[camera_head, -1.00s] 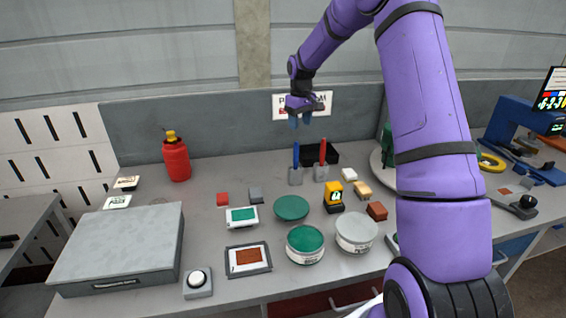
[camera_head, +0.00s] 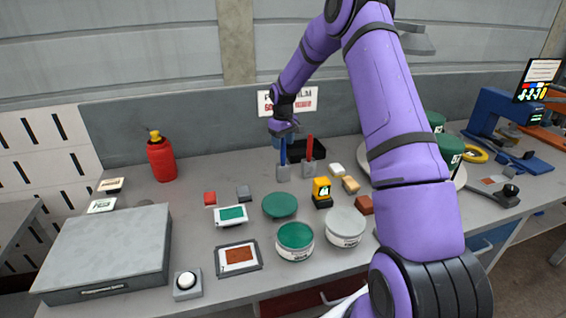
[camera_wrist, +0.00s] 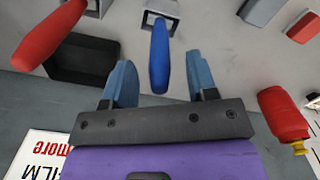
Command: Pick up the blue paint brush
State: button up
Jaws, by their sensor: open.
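The blue paint brush (camera_head: 283,152) stands upright with its blue handle up, its lower end in a small grey holder (camera_head: 283,173) on the table. My gripper (camera_head: 283,136) is over the top of the handle in the head view. In the wrist view my gripper (camera_wrist: 160,85) is open, with a blue finger on each side of the blue handle (camera_wrist: 159,55). The handle lies between the fingers with gaps on both sides, and I see no contact. A red-handled brush (camera_head: 309,148) stands just to the right in its own holder.
A black open box (camera_head: 318,150) stands behind the brushes, close to the back wall. Small blocks, a yellow device (camera_head: 321,190) and paint tins (camera_head: 295,240) are in front. A red bottle (camera_head: 161,158) is at the left. The table between bottle and brushes is mostly clear.

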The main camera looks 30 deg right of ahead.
aim_at(283, 160)
notch_tip(283, 160, down, 2)
jog(key=shift+f, duration=0.15)
jog(key=shift+c, duration=0.5)
grip_shut()
